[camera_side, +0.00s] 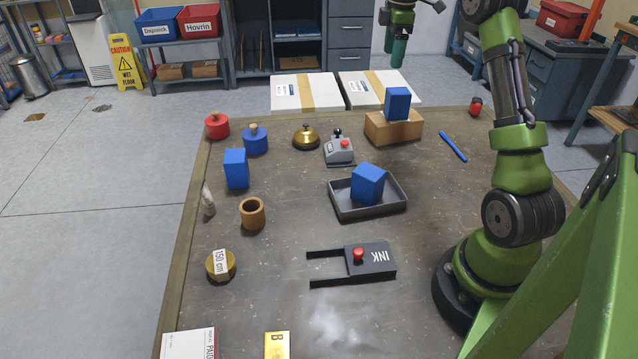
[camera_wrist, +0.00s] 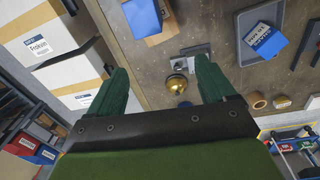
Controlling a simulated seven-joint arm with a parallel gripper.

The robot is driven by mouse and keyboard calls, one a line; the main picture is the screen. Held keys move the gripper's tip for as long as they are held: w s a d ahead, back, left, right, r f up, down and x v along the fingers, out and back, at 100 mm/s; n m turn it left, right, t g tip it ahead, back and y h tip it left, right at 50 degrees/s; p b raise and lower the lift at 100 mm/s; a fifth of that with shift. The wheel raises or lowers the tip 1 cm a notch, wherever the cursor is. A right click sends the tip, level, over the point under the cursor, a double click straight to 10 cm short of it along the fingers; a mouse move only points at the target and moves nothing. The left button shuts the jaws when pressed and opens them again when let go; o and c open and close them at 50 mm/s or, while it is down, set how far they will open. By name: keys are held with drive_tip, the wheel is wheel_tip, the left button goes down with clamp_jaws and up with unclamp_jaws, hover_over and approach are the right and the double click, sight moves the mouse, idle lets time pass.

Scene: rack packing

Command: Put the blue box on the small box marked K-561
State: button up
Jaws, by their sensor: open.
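Three blue boxes show in the side view. A third blue box (camera_side: 236,168) stands upright at the left. I see no readable K-561 mark. My gripper (camera_side: 395,62) is raised beyond the table's back edge; the wrist view shows its fingers (camera_wrist: 160,85) apart and empty.
White cartons (camera_side: 306,92) lie behind the table.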

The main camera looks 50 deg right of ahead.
drive_tip(key=s+a+r+m+t, duration=0.2)
drive_tip(key=a+r, duration=0.1)
drive_tip(key=a, duration=0.7)
drive_tip(key=s+a+r+m+t, duration=0.1)
drive_tip(key=a+r+m, duration=0.2)
drive_tip(key=a, duration=0.7)
drive_tip(key=s+a+f+m+t+y, duration=0.1)
drive_tip(key=s+a+f+m, duration=0.1)
drive_tip(key=s+a, duration=0.4)
drive_tip(key=s+a+f+m+t+y, duration=0.1)
drive_tip(key=s+a+f+m+t, duration=0.1)
drive_tip(key=s+a, duration=0.5)
drive_tip(key=a+f+m, duration=0.1)
drive_tip(key=a+m, duration=0.1)
drive_tip(key=a, duration=0.1)
drive_tip(key=shift+f+m+t, duration=0.3)
drive_tip(key=shift+f+m, duration=0.05)
drive_tip(key=shift+m, duration=0.05)
